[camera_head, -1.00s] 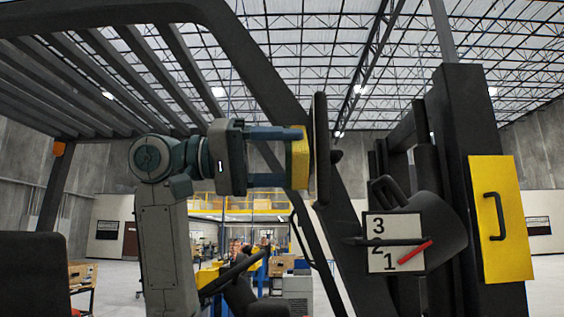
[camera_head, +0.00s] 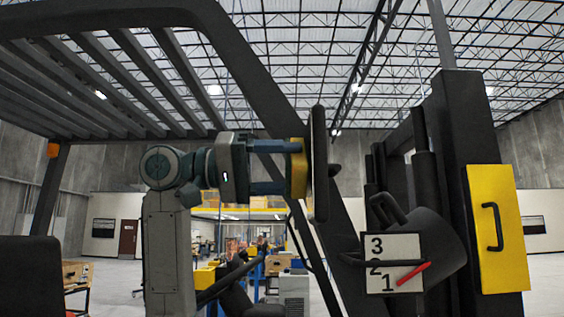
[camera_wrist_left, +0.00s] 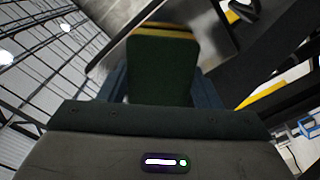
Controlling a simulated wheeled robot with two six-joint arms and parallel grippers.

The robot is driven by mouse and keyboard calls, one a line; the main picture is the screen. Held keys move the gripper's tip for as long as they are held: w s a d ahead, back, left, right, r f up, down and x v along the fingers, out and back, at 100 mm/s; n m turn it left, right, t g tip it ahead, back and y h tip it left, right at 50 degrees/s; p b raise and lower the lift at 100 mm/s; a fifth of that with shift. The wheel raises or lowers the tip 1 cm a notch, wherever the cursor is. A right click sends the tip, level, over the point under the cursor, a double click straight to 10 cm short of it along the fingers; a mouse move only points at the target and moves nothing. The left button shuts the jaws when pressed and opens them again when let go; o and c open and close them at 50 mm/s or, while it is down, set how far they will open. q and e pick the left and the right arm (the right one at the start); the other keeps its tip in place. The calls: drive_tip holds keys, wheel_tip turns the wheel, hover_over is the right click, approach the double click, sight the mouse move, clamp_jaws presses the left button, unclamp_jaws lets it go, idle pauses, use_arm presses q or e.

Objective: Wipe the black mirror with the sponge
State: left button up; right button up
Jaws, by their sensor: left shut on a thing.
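My left gripper (camera_head: 281,167) is shut on a sponge (camera_head: 299,170), yellow in the head view. In the wrist view the sponge (camera_wrist_left: 162,72) shows a dark green face with a yellow edge, between the two fingers. The black mirror (camera_head: 320,165) stands upright and edge-on just right of the sponge. The sponge's right face is at or very close to the mirror's left side, near mid-height; I cannot tell for sure whether they touch. The mirror's face is hidden from the head view. My right gripper is not in view.
A forklift's dark frame (camera_head: 240,75) slopes behind the gripper. Right of the mirror are a numbered sign (camera_head: 393,262) with a red pointer and a mast (camera_head: 460,140) with a yellow plate (camera_head: 510,245). A steering wheel (camera_head: 232,280) is below the gripper.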

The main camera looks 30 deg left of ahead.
use_arm(q)
drive_tip(key=shift+w+a+r+p, duration=0.15)
drive_tip(key=shift+w+a+p, duration=0.3)
drive_tip(key=shift+w, duration=0.4)
drive_tip(key=shift+a+r, duration=0.1)
drive_tip(key=shift+c, duration=0.3)
drive_tip(key=shift+r, duration=0.15)
drive_tip(key=shift+c, duration=0.4)
drive_tip(key=shift+a+r+p, duration=0.35)
drive_tip(key=shift+r+p, duration=0.5)
drive_tip(key=shift+p, duration=0.25)
drive_tip(key=shift+c, duration=0.9)
drive_tip(key=shift+s+d+f, duration=0.1)
drive_tip(key=shift+d, duration=0.05)
drive_tip(key=shift+c, duration=0.2)
drive_tip(key=shift+s+d+f+b, duration=0.2)
drive_tip(key=shift+d+f+b, duration=0.15)
drive_tip(key=shift+d+b, duration=0.1)
drive_tip(key=shift+s, duration=0.2)
drive_tip(key=shift+s+d+r, duration=0.1)
drive_tip(key=shift+s+d, duration=0.6)
drive_tip(key=shift+s, duration=0.3)
drive_tip(key=shift+s+d, duration=0.7)
drive_tip(key=shift+s, duration=0.3)
drive_tip(key=shift+b, duration=0.3)
